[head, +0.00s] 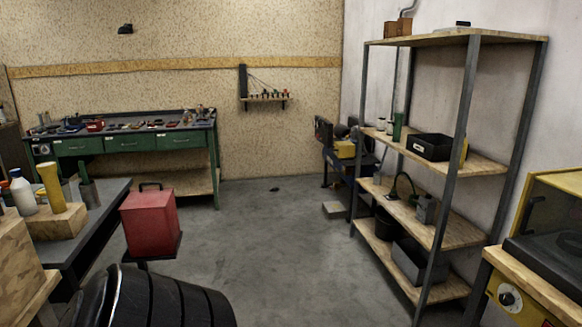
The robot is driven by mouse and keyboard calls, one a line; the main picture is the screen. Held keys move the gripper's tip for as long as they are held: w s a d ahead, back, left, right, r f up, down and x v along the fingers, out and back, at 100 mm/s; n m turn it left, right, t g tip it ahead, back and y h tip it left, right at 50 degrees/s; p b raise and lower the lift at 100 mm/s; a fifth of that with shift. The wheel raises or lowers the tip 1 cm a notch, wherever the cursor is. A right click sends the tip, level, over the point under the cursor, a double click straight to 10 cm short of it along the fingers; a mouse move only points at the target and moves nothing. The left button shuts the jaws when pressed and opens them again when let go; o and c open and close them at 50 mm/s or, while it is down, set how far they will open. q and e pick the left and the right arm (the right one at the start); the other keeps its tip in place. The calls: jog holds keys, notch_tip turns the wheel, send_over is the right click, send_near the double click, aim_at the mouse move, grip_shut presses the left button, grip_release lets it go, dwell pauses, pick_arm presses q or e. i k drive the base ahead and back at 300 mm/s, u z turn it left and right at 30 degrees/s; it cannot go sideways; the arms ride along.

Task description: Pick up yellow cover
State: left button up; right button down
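No gripper of mine shows in the head view. A yellow-framed cover (554,186) with a see-through or dark panel stands raised over a dark machine at the right edge, cut off by the frame. A yellow upright cylinder (49,187) stands on a wooden block on the bench at the left. I cannot tell which of these is the yellow cover of the task.
A metal shelf rack (466,150) with wooden shelves stands at the right. A red box (149,220) is on the left, with a black ribbed rounded object (155,303) in front. A green workbench (122,145) stands at the back. The middle floor (270,240) is mostly clear.

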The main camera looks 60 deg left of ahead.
aim_at(42, 192)
jog(key=u, duration=1.95)
jog(key=i, duration=2.75)
jog(key=u, duration=2.55)
